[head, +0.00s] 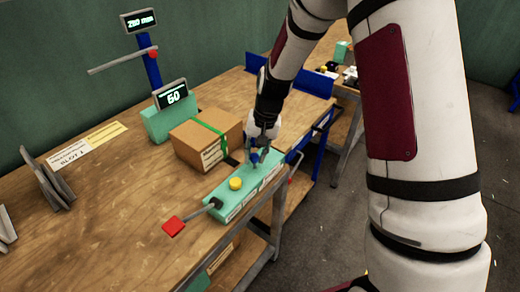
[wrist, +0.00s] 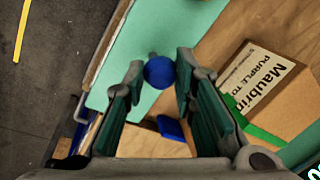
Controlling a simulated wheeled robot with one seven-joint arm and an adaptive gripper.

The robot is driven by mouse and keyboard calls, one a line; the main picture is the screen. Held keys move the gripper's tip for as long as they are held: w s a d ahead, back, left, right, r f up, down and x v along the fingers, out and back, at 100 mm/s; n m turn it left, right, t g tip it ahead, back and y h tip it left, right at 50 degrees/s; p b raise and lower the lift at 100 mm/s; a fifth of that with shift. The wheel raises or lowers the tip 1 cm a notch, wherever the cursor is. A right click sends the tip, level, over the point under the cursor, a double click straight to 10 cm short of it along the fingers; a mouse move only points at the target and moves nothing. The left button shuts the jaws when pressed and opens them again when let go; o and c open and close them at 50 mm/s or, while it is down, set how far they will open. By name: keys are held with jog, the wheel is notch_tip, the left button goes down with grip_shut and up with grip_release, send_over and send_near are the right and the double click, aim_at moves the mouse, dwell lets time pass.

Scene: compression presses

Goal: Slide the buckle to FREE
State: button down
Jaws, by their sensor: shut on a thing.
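A long teal unit (head: 222,207) lies along the table's front edge, with white labels on its side too small to read. A blue round knob (wrist: 159,71), which may be the buckle's handle, sits at its far end. My gripper (wrist: 158,75) is shut on the blue knob, one finger on each side of it. In the head view my gripper (head: 257,155) points down onto the teal unit, hiding most of the knob. I cannot make out a FREE mark.
A cardboard box (head: 196,148) with a green strap stands behind the teal unit. A display reading 50 (head: 173,97) stands farther back. Grey plates (head: 47,182) stand at left.

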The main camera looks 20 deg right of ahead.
aim_at(262, 169)
jog(key=shift+s+a, duration=0.1)
jog(key=shift+a, duration=0.1)
jog(key=c, duration=1.3)
grip_release()
jog(key=shift+r, duration=0.1)
jog(key=shift+d+r, duration=0.1)
jog(key=shift+r, duration=0.1)
notch_tip(262, 169, up, 11)
jog(key=d, duration=0.2)
jog(key=shift+s+r, duration=0.15)
jog(key=shift+s, duration=0.25)
